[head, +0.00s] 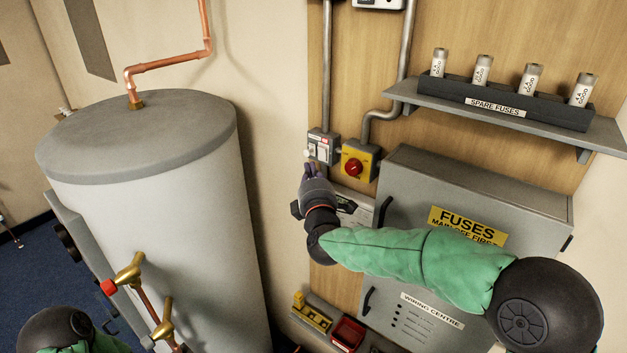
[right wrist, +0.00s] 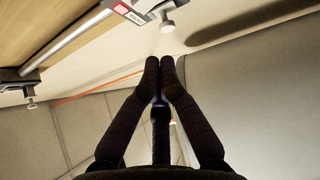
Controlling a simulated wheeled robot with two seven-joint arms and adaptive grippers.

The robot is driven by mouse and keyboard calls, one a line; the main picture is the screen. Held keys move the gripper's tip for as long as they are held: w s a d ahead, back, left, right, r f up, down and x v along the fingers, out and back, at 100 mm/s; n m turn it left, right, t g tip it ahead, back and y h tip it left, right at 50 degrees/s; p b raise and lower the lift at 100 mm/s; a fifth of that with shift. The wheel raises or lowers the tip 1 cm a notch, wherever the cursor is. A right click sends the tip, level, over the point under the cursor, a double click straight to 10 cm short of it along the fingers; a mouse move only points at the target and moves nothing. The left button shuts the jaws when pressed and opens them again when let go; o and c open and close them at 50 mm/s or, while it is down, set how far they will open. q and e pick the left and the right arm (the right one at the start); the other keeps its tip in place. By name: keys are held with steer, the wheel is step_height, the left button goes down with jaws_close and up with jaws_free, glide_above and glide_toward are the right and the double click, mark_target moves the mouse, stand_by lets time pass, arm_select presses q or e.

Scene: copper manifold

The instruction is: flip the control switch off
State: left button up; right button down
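The control switch, a small grey box (head: 323,147) with a white and red label, is on the wooden board left of a yellow box. A white-tipped lever (head: 308,153) sticks out at its left side. In the right wrist view the white knob (right wrist: 168,26) is just beyond the fingertips, beside the labelled switch face (right wrist: 128,9). My right gripper (head: 311,170) is just below the lever, its fingertips together and empty; it also shows in the right wrist view (right wrist: 160,66). A gap shows between fingertips and knob. My left gripper is out of view.
The yellow box with a red knob (head: 354,167) is close on the right. A grey fuse cabinet (head: 480,190) and a spare fuse shelf (head: 500,105) are further right. A large grey tank (head: 150,200) stands left.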

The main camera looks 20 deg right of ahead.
mark_target(319, 149)
steer(key=shift+w+d+r+p, duration=0.2)
steer(key=shift+w+d, duration=0.65)
steer(key=shift+w, duration=0.35)
steer(key=shift+w+d+r+p, duration=0.1)
steer(key=shift+w+d+r, duration=0.05)
steer(key=shift+w+d, duration=0.85)
steer(key=shift+w+a, duration=0.1)
steer(key=p, duration=0.3)
steer(key=shift+w+d+r+m+g, duration=0.3)
steer(key=shift+r+m+g, duration=0.1)
steer(key=shift+s+f, duration=0.1)
steer(key=shift+f, duration=0.15)
